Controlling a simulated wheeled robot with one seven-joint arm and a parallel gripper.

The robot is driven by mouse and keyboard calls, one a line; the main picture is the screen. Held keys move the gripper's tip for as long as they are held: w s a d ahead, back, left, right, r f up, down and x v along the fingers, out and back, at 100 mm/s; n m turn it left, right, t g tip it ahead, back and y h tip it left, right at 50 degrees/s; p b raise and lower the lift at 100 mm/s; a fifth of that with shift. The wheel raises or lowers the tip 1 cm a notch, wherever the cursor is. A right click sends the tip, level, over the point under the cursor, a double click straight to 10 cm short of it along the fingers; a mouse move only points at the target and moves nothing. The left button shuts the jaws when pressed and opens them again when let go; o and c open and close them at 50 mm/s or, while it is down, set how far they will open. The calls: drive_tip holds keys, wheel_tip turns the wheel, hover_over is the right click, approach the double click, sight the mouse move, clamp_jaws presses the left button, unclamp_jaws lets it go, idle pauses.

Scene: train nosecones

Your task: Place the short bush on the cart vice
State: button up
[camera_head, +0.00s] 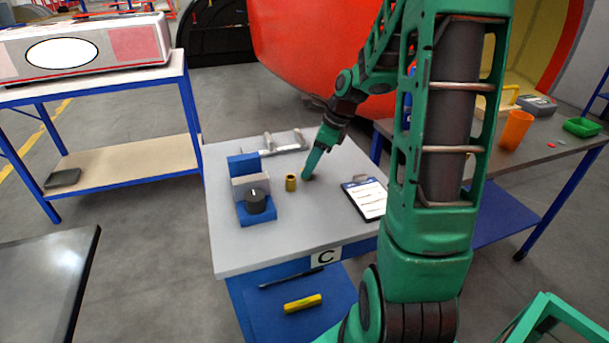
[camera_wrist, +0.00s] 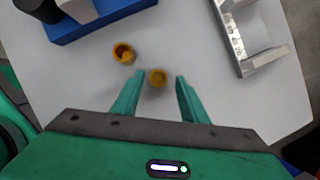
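The cart vice (camera_head: 249,190), blue with a grey jaw and black knob, stands on the left of cart C's grey top; its blue base (camera_wrist: 105,20) shows top left in the wrist view. One brass bush (camera_head: 291,182) stands beside it, also seen in the wrist view (camera_wrist: 124,53). A second, seemingly shorter bush (camera_wrist: 157,78) stands on the top between the fingertips of my gripper (camera_wrist: 160,84). The fingers are open, with gaps on both sides. In the head view my gripper (camera_head: 307,177) is low at the cart top and hides this bush.
A clipboard (camera_head: 368,198) lies right of my gripper on the cart (camera_head: 300,245). A grey metal bracket (camera_head: 275,143) lies at the back, also at right in the wrist view (camera_wrist: 240,40). The cart's front area is clear. A yellow object (camera_head: 303,303) lies on the lower shelf.

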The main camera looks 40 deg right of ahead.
drive_tip(key=shift+x, duration=0.85)
clamp_jaws()
drive_tip(key=shift+r, duration=0.1)
